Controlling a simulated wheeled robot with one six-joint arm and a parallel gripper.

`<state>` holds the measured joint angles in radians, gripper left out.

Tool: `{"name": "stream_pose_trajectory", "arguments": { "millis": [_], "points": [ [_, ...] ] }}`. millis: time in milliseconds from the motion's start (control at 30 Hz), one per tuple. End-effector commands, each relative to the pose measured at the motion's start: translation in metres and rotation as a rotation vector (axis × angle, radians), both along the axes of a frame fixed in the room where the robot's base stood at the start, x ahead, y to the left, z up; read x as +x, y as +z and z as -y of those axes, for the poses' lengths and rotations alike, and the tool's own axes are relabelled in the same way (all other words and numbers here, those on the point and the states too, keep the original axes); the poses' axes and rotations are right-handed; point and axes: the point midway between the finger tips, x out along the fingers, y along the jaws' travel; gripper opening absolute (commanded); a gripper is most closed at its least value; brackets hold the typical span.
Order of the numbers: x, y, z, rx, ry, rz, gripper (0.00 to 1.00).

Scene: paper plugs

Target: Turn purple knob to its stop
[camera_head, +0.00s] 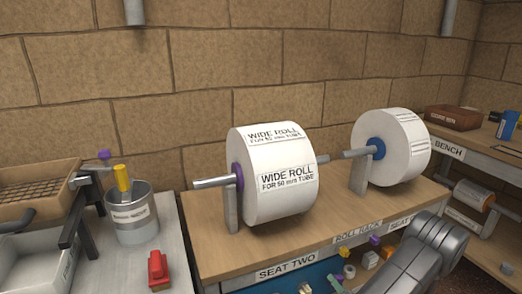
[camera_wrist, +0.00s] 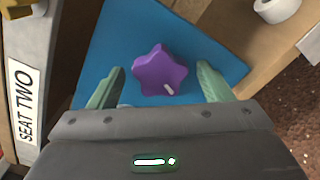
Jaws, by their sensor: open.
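The purple knob (camera_wrist: 158,72) is star-shaped with rounded lobes and a white mark near its lower right edge. It sits on a blue panel (camera_wrist: 105,48) in the wrist view. My gripper (camera_wrist: 161,69) is open, with one green finger to the left of the knob and one to the right. There is a visible gap on both sides, and I cannot tell how far the fingertips are above the panel. In the head view my arm reaches down at the lower right, and the gripper is out of sight.
A wooden rack marked SEAT TWO (camera_head: 286,267) carries two large paper rolls, the nearer one (camera_head: 275,180) with a purple core. A grey can (camera_head: 135,218) and a red object (camera_head: 158,270) stand at the left.

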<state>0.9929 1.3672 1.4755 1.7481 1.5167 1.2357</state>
Motion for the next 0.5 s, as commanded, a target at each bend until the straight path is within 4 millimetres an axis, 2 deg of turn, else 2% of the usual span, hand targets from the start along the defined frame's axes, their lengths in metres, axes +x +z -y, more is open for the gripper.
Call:
{"name": "stream_pose_trajectory", "arguments": {
  "millis": [67, 267, 500],
  "points": [
    [-0.0002, 0.0001, 0.0002, 0.0, 0.0, 0.0, 0.69],
    [-0.0003, 0.0, 0.0001, 0.0, 0.0, 0.0, 0.3],
    [-0.0004, -0.0001, 0.0001, 0.0, 0.0, 0.0, 0.29]
  ]
}}
